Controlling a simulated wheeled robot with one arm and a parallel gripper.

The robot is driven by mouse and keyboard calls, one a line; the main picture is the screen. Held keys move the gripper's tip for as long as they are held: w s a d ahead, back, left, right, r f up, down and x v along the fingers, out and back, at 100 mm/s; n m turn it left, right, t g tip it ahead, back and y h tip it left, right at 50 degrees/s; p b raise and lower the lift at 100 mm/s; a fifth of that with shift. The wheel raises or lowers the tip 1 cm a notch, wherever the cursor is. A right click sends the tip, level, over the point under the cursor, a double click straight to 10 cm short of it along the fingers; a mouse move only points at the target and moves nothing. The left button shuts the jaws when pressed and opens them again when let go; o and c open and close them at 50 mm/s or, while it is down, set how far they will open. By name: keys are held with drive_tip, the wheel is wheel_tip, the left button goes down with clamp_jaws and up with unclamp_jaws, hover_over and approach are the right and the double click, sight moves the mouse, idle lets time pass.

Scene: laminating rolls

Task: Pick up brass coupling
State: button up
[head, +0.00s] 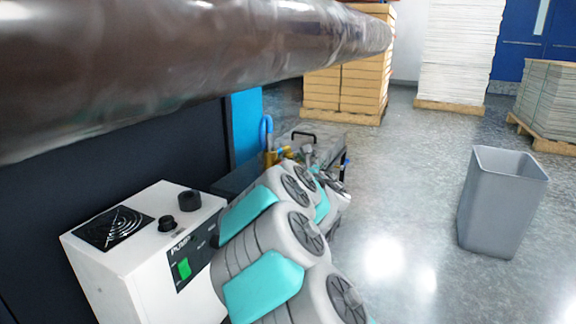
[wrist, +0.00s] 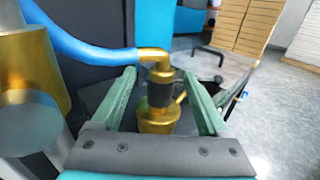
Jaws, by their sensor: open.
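A brass coupling (wrist: 158,118) stands upright in the middle of the wrist view, with a dark band around its middle and a brass elbow on top. A blue hose (wrist: 85,42) runs from the elbow to the upper left. My gripper (wrist: 160,75) is open, its two green fingers on either side of the coupling with visible gaps. In the head view, brass parts (head: 271,158) and the blue hose (head: 266,130) show small beyond my arm, which hides most of the gripper.
A large dark roll (head: 190,60) spans the upper left. A white pump box (head: 135,250) stands beside my arm. A grey bin (head: 500,200) stands on open floor at right. Pallet stacks (head: 350,85) stand behind. Another brass cylinder (wrist: 40,70) is at left in the wrist view.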

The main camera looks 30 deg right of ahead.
drive_tip(key=x, duration=0.4)
drive_tip(key=shift+d+f, duration=0.1)
drive_tip(key=shift+f, duration=0.1)
drive_tip(key=shift+w+d+r, duration=0.1)
drive_tip(key=shift+w+d, duration=0.05)
drive_tip(key=shift+w, duration=0.45)
clamp_jaws()
